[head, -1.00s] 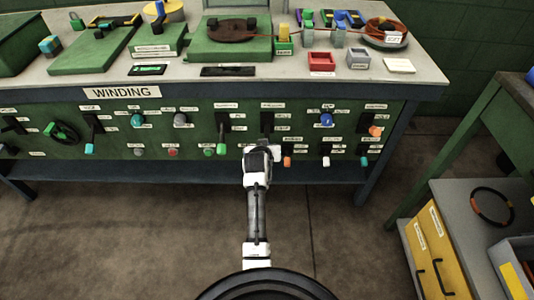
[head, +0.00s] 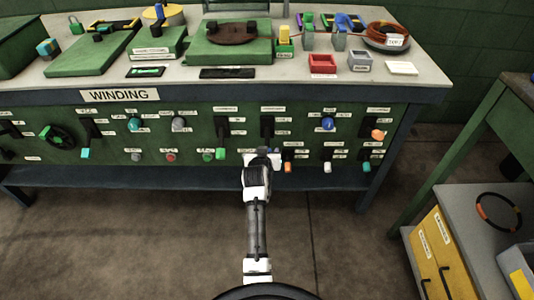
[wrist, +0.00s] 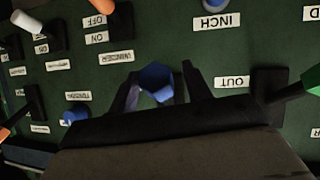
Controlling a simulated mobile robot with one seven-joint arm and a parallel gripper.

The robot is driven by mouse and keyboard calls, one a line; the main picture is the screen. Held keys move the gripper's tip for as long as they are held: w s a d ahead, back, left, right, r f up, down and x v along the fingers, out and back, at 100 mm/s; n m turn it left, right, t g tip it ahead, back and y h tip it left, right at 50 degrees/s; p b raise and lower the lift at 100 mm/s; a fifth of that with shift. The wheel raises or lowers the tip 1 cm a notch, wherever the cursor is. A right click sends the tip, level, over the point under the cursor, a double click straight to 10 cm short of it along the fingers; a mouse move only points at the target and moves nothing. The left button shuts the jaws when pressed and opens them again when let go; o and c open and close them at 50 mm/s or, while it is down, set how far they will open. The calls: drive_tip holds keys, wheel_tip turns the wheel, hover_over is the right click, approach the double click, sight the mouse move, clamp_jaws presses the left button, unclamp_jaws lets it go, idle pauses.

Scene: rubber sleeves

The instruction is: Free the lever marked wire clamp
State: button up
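My gripper (head: 262,157) is at the lower middle of the green panel, below a black lever (head: 267,127). In the wrist view my gripper's dark fingers (wrist: 160,88) stand on either side of a blue grip (wrist: 157,82). A narrow gap shows on the right side of the grip, so the fingers look open around it. The grip's base is hidden by my gripper. The labels in the head view are too small to read, so I cannot tell which lever is marked wire clamp. In the wrist view an upside-down OUT label (wrist: 232,82) lies right of the grip.
A green-tipped lever (head: 220,153) is close on the left, and an orange-tipped one (head: 287,165) is close on the right. A blue knob (head: 327,122) sits up and right. The bench top (head: 430,75) overhangs above. The floor in front is clear.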

drive_tip(key=shift+s, duration=0.15)
drive_tip(key=shift+s+r, duration=0.1)
drive_tip(key=shift+s, duration=0.1)
drive_tip(key=v, duration=1.3)
drive_tip(key=shift+r, duration=0.1)
idle(0.3)
